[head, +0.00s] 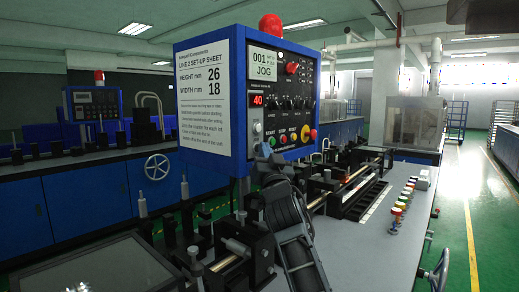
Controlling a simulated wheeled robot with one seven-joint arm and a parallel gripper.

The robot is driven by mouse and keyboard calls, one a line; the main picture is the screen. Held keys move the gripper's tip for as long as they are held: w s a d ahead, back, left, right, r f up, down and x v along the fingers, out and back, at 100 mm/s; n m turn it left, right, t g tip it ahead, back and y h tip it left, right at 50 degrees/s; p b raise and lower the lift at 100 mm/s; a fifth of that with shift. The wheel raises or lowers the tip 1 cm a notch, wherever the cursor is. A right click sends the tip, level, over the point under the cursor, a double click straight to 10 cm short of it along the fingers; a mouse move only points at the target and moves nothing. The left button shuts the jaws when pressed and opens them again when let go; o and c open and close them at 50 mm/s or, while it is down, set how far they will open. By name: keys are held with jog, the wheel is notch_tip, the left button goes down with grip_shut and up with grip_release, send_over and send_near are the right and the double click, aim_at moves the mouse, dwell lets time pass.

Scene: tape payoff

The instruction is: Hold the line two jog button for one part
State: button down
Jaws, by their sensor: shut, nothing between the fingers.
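The line two control panel (271,110) is a blue box with a black face, side-on to me. Its screen (264,63) reads "001" and "JOG", and a red readout (258,101) shows 40. Along the bottom are a green button (270,143), a red button (283,140) and a red knob on yellow (305,133). Pale round buttons (257,127) sit at the lower left; I cannot read which is jog. My gripper (263,152) is shut and empty at the panel's lower left corner. Whether it touches a button cannot be told.
A set-up sheet (204,98) on the panel's side reads height 26, width 18. A red lamp (270,27) tops the panel. Machine rails and a grey bench (365,235) with coloured knobs (402,200) lie to the right. Clamps and posts crowd the foreground left.

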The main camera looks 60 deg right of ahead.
jog(key=shift+s+f, duration=0.2)
jog(key=shift+f, duration=0.3)
jog(key=shift+s+a+p, duration=0.15)
jog(key=shift+s+p, duration=0.35)
jog(key=shift+p, duration=0.05)
jog(key=shift+s+r, duration=0.1)
jog(key=shift+r, duration=0.1)
jog(key=s+p, duration=0.2)
jog(key=s+a+p, duration=0.1)
jog(key=s+p, duration=0.1)
jog(key=shift+s, duration=0.35)
jog(key=shift+a, duration=0.1)
